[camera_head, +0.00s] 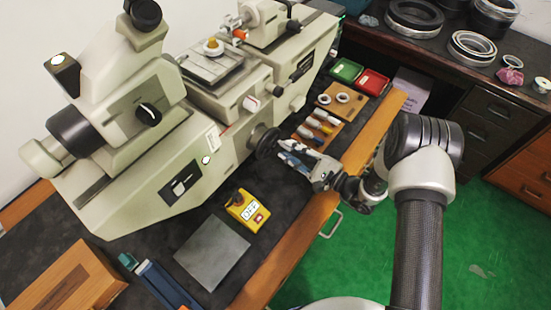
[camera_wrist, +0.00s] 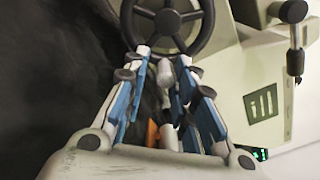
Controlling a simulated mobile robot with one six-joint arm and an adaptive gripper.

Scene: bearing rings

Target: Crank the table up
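The machine's black handwheel (camera_head: 268,143) is on the side of the pale machine table, facing the bench's front. It also shows at the top of the wrist view (camera_wrist: 167,22), with its spokes visible. My gripper (camera_head: 281,151) reaches in from the right, close in front of the wheel. In the wrist view my gripper (camera_wrist: 170,62) has its blue-padded fingers spread to either side. A grey cylindrical part (camera_wrist: 165,73) shows between the fingers; I cannot tell whether it belongs to the wheel or whether they touch it.
The beige machine (camera_head: 150,170) fills the left. A yellow control box (camera_head: 247,210) and a grey plate (camera_head: 212,252) lie nearer on the bench. A wooden tray with several small handles (camera_head: 318,127) sits behind my gripper. Green (camera_head: 347,70) and red bins (camera_head: 373,82) stand farther back.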

